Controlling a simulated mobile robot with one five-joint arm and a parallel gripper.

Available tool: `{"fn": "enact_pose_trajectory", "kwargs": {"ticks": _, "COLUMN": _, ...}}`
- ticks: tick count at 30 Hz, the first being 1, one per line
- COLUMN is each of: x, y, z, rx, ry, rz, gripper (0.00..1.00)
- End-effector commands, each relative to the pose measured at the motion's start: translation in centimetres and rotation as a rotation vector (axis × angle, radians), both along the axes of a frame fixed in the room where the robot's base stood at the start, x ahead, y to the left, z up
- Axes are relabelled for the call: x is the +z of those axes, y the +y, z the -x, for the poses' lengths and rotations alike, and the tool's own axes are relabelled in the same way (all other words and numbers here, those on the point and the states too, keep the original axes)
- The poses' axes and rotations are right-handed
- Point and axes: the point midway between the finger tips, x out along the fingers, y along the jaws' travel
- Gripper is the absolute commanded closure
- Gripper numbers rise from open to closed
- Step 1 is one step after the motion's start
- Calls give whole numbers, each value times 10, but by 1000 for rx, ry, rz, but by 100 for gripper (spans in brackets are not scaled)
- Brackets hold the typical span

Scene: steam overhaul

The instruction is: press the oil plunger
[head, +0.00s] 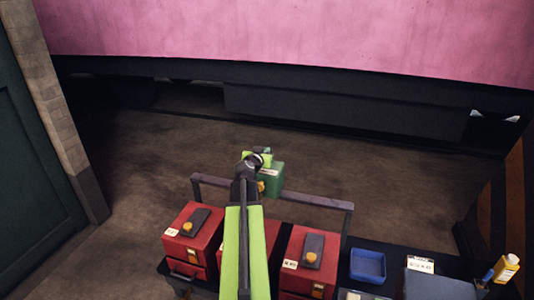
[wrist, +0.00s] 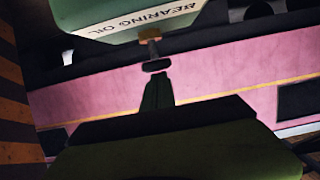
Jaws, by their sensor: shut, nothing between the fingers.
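A green bearing oil box (head: 271,179) stands at the rail of the cart, partly hidden by my arm in the head view. In the wrist view the box (wrist: 125,14) fills the top, with the lettering "BEARING OIL" on it. A brass stem with a dark end piece (wrist: 157,66), which looks like the plunger, sticks out from the box. My gripper (wrist: 157,76) is shut and empty, its tips just below the dark end piece in the picture. I cannot tell whether they touch. In the head view my gripper (head: 257,158) is at the box's upper left.
A blue tray (head: 368,265) and a yellow bottle (head: 506,269) are at right. The grey rail (head: 310,200) runs behind them. Open floor lies beyond.

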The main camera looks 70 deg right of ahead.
Motion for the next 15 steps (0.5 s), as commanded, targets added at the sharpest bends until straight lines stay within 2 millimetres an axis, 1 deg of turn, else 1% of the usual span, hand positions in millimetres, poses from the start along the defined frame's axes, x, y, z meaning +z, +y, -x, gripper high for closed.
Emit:
{"fn": "enact_pose_trajectory", "kwargs": {"ticks": 8, "x": -1, "y": -1, "z": 2, "rx": -3, "ry": 0, "rz": 0, "gripper": 100}}
{"fn": "enact_pose_trajectory", "kwargs": {"ticks": 15, "x": -30, "y": -2, "z": 5, "rx": -6, "ry": 0, "rz": 0, "gripper": 100}}
